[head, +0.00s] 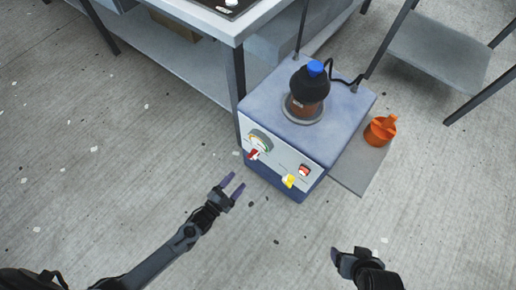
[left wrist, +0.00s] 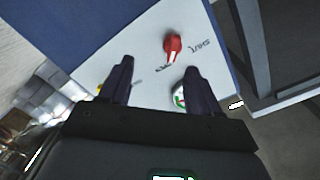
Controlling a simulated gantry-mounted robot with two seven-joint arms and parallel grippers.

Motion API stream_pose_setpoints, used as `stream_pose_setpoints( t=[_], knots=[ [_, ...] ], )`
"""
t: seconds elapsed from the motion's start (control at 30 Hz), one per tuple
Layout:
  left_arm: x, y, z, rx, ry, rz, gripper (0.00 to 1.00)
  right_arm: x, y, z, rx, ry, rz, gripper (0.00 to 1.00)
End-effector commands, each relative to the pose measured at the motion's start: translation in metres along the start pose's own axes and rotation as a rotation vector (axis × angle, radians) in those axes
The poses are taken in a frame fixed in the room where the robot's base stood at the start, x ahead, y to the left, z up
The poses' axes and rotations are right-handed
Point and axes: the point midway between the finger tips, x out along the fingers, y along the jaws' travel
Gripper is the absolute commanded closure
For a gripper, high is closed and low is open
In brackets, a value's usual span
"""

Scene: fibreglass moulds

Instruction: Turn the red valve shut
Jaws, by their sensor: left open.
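The red valve (head: 254,154) is a small red lever on the white front panel of a blue box-shaped machine (head: 340,110), just below a round gauge (head: 261,140). In the left wrist view the red valve (left wrist: 172,46) shows a white stripe, with printed lettering that seems to read "SHUT" to its right and another mark below it. My left gripper (head: 234,184) is open and empty, in front of the panel and apart from the valve. In the left wrist view the valve lies beyond the open fingertips (left wrist: 158,67). My right gripper (head: 346,262) is at the lower right, away from the machine; its jaws are unclear.
A yellow handle (head: 289,181) and a red switch (head: 304,170) sit right of the valve on the panel. A dark bottle with a blue cap (head: 310,88) stands on top. An orange container (head: 380,131) stands on the side shelf. A workbench (head: 190,60) is behind left. The front floor is clear.

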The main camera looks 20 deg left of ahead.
Motion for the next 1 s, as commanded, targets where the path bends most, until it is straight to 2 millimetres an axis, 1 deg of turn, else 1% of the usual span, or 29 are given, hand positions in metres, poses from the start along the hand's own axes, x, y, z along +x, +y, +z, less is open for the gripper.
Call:
stream_pose_setpoints(
  t=[0.03,0.13,0.27,0.43,0.7,0.8,1.0],
  knots=[
    [0.009,-0.013,-0.009,0.007,0.015,-0.01,0.38,-0.008,0.0,-0.003,0.0,0.001,0.0,0.2],
    [0.02,-0.02,-0.011,0.011,0.023,-0.019,0.38,-0.007,0.0,-0.003,0.0,0.002,0.0,0.2],
    [0.033,-0.02,-0.011,0.011,0.027,-0.023,0.38,0.0,-0.003,0.0,0.003,0.0,-0.006,0.2],
    [0.06,-0.02,-0.011,0.01,0.028,-0.024,0.38,0.014,-0.006,0.007,0.01,-0.007,-0.014,0.2],
    [0.101,-0.021,-0.013,0.009,0.027,-0.023,0.38,0.033,-0.004,0.011,0.009,-0.004,-0.009,0.2],
    [0.112,-0.021,-0.013,0.01,0.026,-0.022,0.38,0.037,-0.004,0.013,0.006,-0.004,-0.006,0.2],
    [0.124,-0.022,-0.015,0.01,0.025,-0.021,0.38,0.041,-0.003,0.015,0.0,-0.005,-0.002,0.2]
  ],
)
